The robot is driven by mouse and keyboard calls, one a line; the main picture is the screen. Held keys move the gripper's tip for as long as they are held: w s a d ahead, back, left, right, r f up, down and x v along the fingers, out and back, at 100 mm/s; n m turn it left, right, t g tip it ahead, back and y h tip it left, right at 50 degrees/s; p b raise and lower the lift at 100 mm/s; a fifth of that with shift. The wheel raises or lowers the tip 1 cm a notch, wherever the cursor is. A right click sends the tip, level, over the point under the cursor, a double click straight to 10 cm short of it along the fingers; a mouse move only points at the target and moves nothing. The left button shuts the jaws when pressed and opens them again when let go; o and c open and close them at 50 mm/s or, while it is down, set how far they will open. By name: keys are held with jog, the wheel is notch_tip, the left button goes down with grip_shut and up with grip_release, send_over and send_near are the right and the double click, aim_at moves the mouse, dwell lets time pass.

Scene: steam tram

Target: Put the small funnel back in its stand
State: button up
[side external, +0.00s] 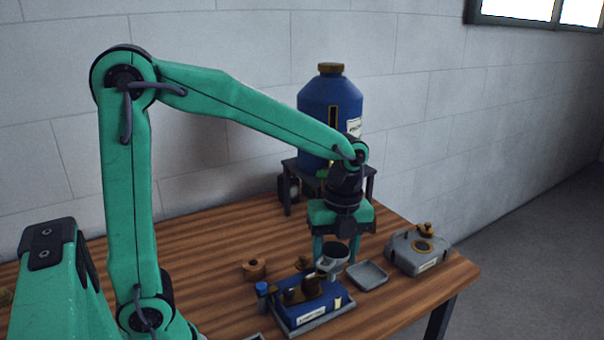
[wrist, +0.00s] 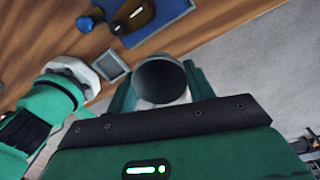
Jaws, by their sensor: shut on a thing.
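The small funnel (side external: 332,259) is a grey cup with a dark round mouth facing up. My gripper (side external: 336,250) is shut on it and holds it just above or beside the blue block, near its back right corner. In the wrist view the funnel's open mouth (wrist: 162,78) shows between the two green fingers (wrist: 163,88); its lower part is hidden. A low wooden ring with a hole (side external: 254,269) stands on the table to the left. I cannot tell for sure whether this ring is the funnel's stand.
A grey box with brass fittings (side external: 417,254) is farther right. A big blue tank (side external: 330,112) stands behind.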

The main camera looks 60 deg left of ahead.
jog(key=s+a+f+n, duration=0.1)
jog(key=s+a+n, duration=0.1)
jog(key=a, duration=0.6)
jog(key=s+a+f+n, duration=0.2)
jog(key=s+a, duration=0.1)
jog(key=a, duration=0.4)
jog(key=s+a+f+n+t, duration=0.1)
jog(key=s+a+n, duration=0.1)
jog(key=a, duration=0.6)
jog(key=shift+s+a+f, duration=0.3)
jog(key=shift+s, duration=0.1)
jog(key=shift+f, duration=0.2)
jog(key=shift+f, duration=1.9)
jog(key=shift+f, duration=2)
dwell(1.2)
